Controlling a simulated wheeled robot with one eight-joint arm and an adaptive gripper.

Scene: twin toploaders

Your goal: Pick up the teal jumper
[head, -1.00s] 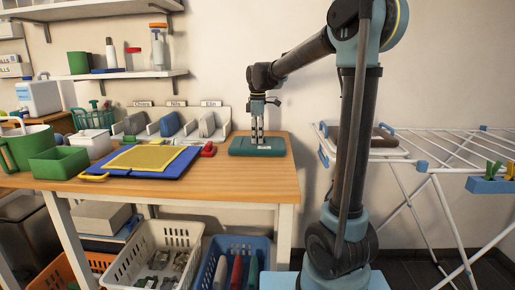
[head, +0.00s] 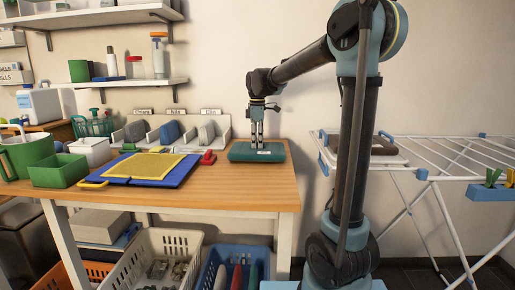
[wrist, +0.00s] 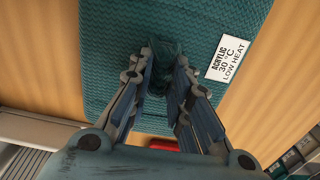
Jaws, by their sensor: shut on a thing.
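The teal jumper (head: 242,153) lies folded on the right end of the wooden table in the head view. In the wrist view the ribbed teal jumper (wrist: 115,60) fills the upper middle, with a white label (wrist: 228,58) reading "ACRYLIC 30 °C LOW HEAT". My gripper (head: 257,146) points straight down onto the jumper. In the wrist view my gripper (wrist: 170,85) is shut on a raised fold of the teal cloth near one edge. The jumper appears to rest on the table still; I see no clear gap below it.
A blue board with a yellow cloth (head: 150,165) lies left of the jumper, with a red object (head: 208,158) between them. Behind stands a white divided rack (head: 170,131) of folded items. A drying rack (head: 440,155) stands at right. Baskets are under the table.

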